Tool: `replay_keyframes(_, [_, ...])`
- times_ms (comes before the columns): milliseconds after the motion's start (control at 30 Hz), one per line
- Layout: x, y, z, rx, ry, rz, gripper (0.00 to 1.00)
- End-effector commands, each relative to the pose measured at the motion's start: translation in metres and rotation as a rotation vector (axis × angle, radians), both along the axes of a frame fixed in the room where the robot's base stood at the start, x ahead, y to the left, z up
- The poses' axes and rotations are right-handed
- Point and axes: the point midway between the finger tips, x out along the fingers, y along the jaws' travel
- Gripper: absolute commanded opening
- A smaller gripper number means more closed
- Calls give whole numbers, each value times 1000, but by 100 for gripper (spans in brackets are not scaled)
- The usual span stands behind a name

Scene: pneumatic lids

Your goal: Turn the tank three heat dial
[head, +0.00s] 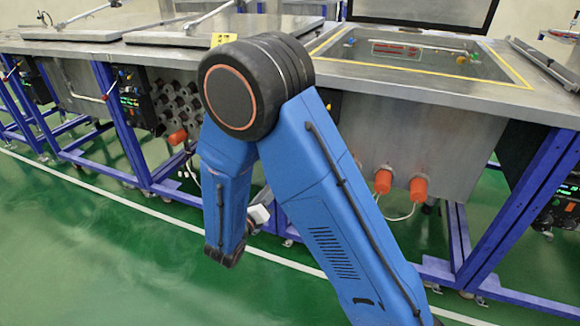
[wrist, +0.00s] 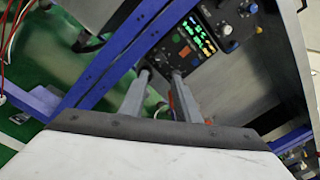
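My gripper (wrist: 160,75) shows in the wrist view with its two grey fingers apart and nothing seen between them. Beyond the fingertips is a dark control panel (wrist: 188,45) with green and orange lit displays and small knobs. A box with blue knobs (wrist: 226,29) sits beside it at the upper right. I cannot tell which knob is the tank three heat dial, nor whether the fingers touch anything. In the head view my blue arm bends downward in front of the tanks, and a white part of my wrist (head: 258,214) shows; the fingers are hidden there.
A steel tank with an open lid (head: 425,62) stands at right, and closed lids (head: 180,32) at left. Blue frame legs (head: 122,120) and orange caps (head: 383,180) line the front. Another control panel (head: 134,100) is at left. Green floor (head: 80,240) is clear in front.

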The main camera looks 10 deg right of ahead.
Motion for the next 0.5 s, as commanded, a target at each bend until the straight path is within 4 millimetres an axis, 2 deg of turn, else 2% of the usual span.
replay_keyframes(500, [58,-50,0,1,0,-4,29])
